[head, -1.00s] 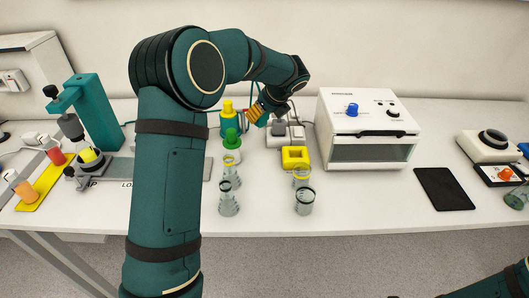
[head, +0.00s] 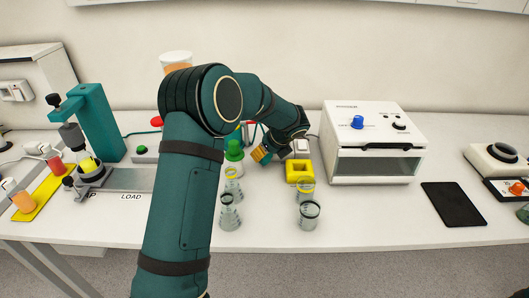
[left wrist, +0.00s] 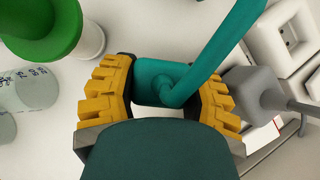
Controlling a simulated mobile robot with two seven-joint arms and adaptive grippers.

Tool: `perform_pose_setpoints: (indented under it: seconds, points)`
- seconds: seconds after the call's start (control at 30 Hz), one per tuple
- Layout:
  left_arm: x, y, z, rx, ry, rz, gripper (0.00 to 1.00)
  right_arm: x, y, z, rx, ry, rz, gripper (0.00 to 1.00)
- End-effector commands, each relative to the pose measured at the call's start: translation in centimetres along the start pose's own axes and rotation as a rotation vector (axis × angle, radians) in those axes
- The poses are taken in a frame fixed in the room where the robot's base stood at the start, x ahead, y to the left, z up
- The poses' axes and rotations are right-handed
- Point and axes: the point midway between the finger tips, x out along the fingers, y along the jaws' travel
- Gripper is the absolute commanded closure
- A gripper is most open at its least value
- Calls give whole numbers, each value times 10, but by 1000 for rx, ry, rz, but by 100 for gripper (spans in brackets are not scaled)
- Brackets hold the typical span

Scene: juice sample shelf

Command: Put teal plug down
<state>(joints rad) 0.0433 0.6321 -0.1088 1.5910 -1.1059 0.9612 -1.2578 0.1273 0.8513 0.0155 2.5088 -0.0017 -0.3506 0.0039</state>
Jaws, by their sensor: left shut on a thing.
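My left gripper (head: 260,155) is low over the white bench, between a green-topped bottle and the sockets. In the left wrist view its yellow fingers (left wrist: 162,98) are shut on the teal plug (left wrist: 152,83). A teal cable (left wrist: 215,55) runs from the plug toward the upper right. The plug is mostly hidden behind the gripper in the head view. I cannot tell whether it touches the bench. A grey plug (left wrist: 250,90) lies to the right of the fingers, beside a white socket block (left wrist: 283,40). My right gripper is out of view.
The green-topped bottle (head: 234,150) stands close left of the gripper. A yellow holder (head: 299,172) and several glass flasks (head: 309,215) stand in front. A white boxy device (head: 372,133) is to the right. The bench (head: 385,212) is clear in front of that device.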

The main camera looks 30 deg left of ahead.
Motion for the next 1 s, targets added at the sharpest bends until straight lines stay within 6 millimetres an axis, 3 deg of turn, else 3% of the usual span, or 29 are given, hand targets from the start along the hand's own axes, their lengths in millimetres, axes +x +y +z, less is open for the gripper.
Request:
perform_pose_setpoints:
  seconds: [0.13,0.17,0.57,1.0]
  points:
    - [2,0,-1,0,0,0,96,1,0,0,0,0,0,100]
    - [1,0,-1,0,0,0,39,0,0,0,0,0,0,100]
    - [-6,-1,1,0,0,-2,38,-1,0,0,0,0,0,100]
    - [-88,-1,1,0,0,-4,38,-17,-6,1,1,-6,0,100]
